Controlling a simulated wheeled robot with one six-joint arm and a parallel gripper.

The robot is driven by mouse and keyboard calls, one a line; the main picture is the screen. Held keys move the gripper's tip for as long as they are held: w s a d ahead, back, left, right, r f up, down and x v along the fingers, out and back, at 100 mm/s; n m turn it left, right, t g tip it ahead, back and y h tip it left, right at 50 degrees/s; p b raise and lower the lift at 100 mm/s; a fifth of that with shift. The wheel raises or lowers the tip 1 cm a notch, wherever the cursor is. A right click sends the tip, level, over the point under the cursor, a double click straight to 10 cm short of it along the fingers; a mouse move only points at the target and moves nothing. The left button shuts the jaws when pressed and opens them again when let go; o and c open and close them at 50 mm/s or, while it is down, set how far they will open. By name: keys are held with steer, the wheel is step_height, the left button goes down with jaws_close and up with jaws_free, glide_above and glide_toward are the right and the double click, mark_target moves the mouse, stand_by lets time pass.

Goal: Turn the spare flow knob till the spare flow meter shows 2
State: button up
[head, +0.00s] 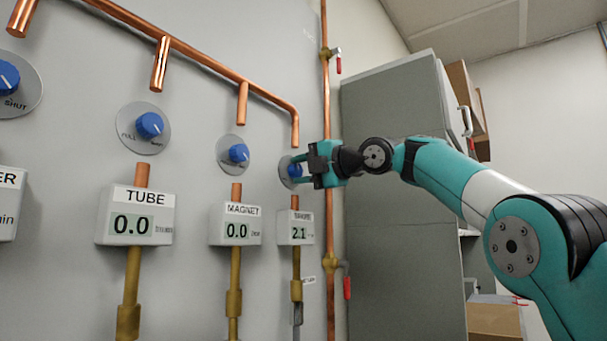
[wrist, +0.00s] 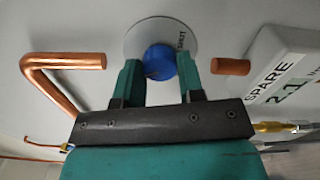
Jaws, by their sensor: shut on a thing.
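The spare flow knob (wrist: 160,63) is a blue knob on a round grey dial plate (wrist: 140,35) fixed to the wall. My gripper (wrist: 160,82) is shut on the knob, with one finger on each side of it. In the head view my gripper (head: 300,170) reaches the knob from the right and hides part of it. The spare flow meter (head: 295,228) is a white box below the knob, and its display reads 2.1. The meter also shows in the wrist view (wrist: 285,75), labelled SPARE, reading 2.1.
The tube meter (head: 135,216) and magnet meter (head: 236,225) both read 0.0, with blue knobs above them. A copper pipe (head: 215,62) runs above the knobs. A vertical copper pipe with red-handled valves and a grey cabinet (head: 395,200) stand to the right.

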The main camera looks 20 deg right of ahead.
steer(key=shift+n, duration=0.5)
stand_by(0.3)
steer(key=o, duration=0.9)
steer(key=b+v, duration=0.4)
steer(key=v, duration=1.3)
steer(key=shift+d, duration=0.15)
